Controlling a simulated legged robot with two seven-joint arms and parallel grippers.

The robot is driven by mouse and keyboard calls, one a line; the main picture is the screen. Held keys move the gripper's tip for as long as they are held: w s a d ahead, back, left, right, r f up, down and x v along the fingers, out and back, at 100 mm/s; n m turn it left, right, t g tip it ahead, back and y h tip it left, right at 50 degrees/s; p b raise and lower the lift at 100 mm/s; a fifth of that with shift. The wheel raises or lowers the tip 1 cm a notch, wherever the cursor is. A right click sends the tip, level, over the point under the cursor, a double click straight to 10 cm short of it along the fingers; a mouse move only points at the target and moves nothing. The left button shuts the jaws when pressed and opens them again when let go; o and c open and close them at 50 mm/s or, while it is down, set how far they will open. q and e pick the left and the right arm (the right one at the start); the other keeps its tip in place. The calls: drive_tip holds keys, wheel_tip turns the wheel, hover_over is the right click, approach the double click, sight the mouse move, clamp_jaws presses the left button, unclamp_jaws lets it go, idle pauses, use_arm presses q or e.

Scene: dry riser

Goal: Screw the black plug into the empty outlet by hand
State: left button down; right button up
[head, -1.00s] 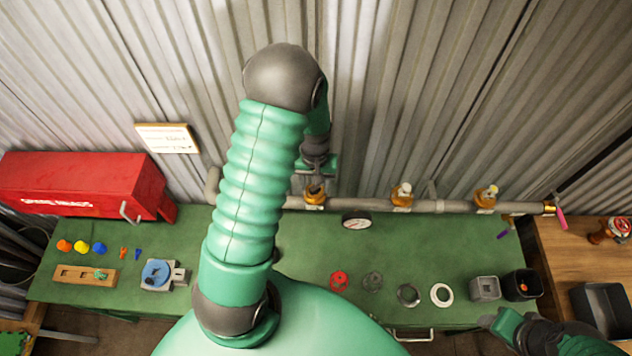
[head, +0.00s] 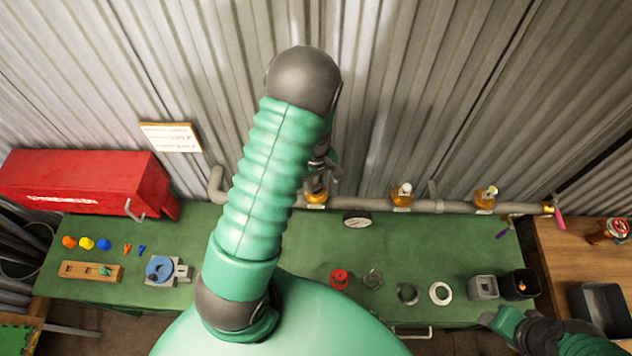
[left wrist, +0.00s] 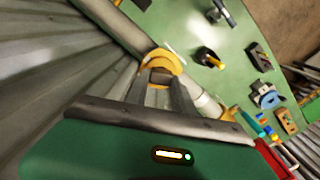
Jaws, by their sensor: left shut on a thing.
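The outlet at the left (head: 316,197) is an orange fitting on the grey wall pipe. It also shows as an orange ring (left wrist: 163,58) in the left wrist view. My left gripper (head: 322,180) is at this outlet, partly hidden behind my own arm. In the left wrist view its two fingers (left wrist: 164,84) point at the ring and are shut on a small piece, taken to be the black plug, which they mostly hide. How deep the plug sits in the outlet cannot be told. My right gripper (head: 497,320) is low at the right, away from the pipe.
Two more orange outlets with pale pieces in them (head: 401,194) (head: 485,197) stand along the pipe (head: 370,204). A round gauge (head: 357,219) is below it. Rings, a blue vise (head: 160,270) and small boxes lie on the green bench. A red toolbox (head: 85,185) is at left.

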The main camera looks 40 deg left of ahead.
use_arm(q)
drive_tip(key=m, duration=0.1)
drive_tip(key=m+b, duration=0.1)
drive_tip(key=shift+w+f+m, duration=0.1)
drive_tip(key=shift+f+m, duration=0.15)
drive_tip(key=shift+m, duration=0.15)
drive_tip(key=shift+r+m+b, duration=0.1)
drive_tip(key=shift+m+b, duration=0.2)
drive_tip(key=shift+m, duration=0.7)
drive_tip(key=shift+d+r+m, duration=0.1)
drive_tip(key=shift+r+m, duration=0.05)
drive_tip(key=shift+m, duration=0.35)
drive_tip(key=shift+m, duration=1.2)
drive_tip(key=m, duration=0.3)
drive_tip(key=shift+w+d, duration=0.1)
drive_tip(key=shift+m, duration=0.3)
